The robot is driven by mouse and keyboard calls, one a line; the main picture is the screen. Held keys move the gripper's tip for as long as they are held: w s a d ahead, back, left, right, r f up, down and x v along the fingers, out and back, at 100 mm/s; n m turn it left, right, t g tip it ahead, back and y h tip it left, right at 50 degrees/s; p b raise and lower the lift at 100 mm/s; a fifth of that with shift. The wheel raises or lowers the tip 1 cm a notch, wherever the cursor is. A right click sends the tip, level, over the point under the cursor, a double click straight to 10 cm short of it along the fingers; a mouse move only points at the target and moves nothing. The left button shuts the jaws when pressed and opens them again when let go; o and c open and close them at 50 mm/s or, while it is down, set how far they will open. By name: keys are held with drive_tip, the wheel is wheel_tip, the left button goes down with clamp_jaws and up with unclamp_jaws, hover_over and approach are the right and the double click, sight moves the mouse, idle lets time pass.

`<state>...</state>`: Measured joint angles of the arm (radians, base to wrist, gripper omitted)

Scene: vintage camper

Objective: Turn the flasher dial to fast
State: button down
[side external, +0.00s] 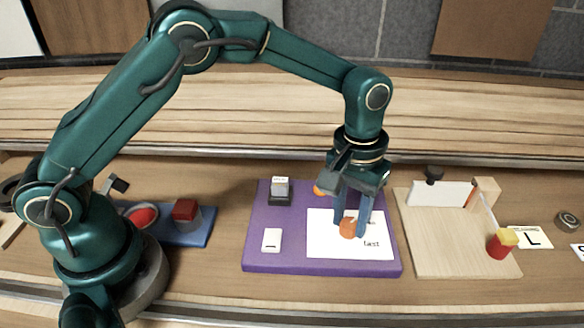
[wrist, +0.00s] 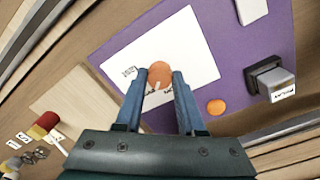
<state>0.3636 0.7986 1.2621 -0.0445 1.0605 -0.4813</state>
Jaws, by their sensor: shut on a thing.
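The flasher dial is an orange round knob (side external: 348,228) on a white label card (side external: 322,246) with printed words, one reading "fast". The card lies on a purple board (side external: 262,262). In the wrist view the knob (wrist: 160,74) sits between the fingertips, with a small pale mark at its near edge. My gripper (side external: 351,232) points straight down over the card and is shut on the knob. The fingers hide part of the card's print in the side view.
The purple board also bears a black-based switch (side external: 280,190), a white switch (side external: 271,239) and an orange disc (wrist: 216,107). A wooden board (side external: 425,255) with a red and yellow handle (side external: 502,244) stands to the right. A blue board (side external: 200,232) with red parts lies left.

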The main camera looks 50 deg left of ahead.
sight(350, 221)
drive_tip(key=m, duration=0.7)
drive_tip(key=shift+w, duration=0.1)
drive_tip(key=m, duration=0.7)
drive_tip(key=shift+r, duration=0.1)
drive_tip(key=shift+m, duration=0.3)
drive_tip(key=c, duration=0.5)
unclamp_jaws()
drive_tip(key=shift+w+r, duration=0.15)
drive_tip(key=shift+r, duration=2.4)
drive_tip(key=shift+a, duration=0.1)
